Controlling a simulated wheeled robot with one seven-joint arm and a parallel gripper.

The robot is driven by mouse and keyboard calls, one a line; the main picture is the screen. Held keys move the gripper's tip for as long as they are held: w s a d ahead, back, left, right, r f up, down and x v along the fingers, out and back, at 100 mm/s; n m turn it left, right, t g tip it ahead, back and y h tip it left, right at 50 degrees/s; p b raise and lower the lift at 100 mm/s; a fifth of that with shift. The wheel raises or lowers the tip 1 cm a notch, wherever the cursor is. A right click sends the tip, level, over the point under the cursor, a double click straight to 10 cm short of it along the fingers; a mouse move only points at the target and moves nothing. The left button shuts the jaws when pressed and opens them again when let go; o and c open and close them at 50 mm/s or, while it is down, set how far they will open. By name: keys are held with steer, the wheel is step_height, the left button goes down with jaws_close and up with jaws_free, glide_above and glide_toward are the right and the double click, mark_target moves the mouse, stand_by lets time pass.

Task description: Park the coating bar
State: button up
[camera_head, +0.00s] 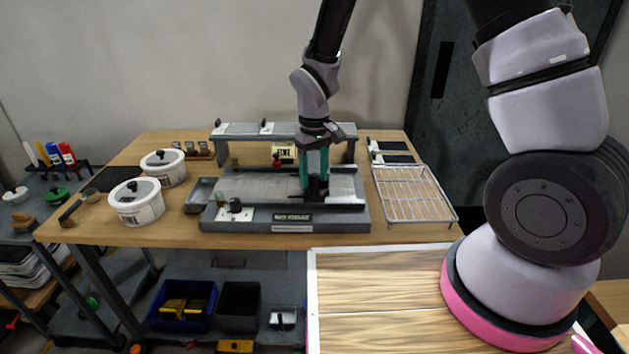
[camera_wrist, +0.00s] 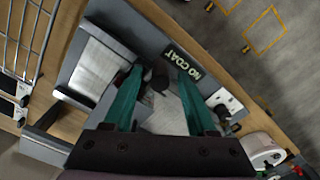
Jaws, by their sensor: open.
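The coating machine (camera_head: 218,222) stands on the wooden bench, with a grey bed and a label plate at its front. My gripper (camera_head: 315,192) points down over the right part of the bed, its teal fingers apart. In the wrist view my gripper (camera_wrist: 160,73) is open, and a dark knob-like part (camera_wrist: 159,80) shows between the fingertips. I cannot tell whether the fingers touch it. The coating bar cannot be made out clearly; the fingers and shadows hide part of the bed. The label plate (camera_wrist: 182,64) lies just beyond the fingers.
A grey raised shelf (camera_head: 240,129) spans behind the machine. A wire rack (camera_head: 415,196) lies at its right. Two white lidded pots (camera_head: 136,207) (camera_head: 163,170) stand at the left. Bins, one blue (camera_head: 182,318), sit below the bench.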

steer(key=shift+f, duration=1)
steer(key=shift+c, duration=0.4)
jaws_close()
stand_by(0.4)
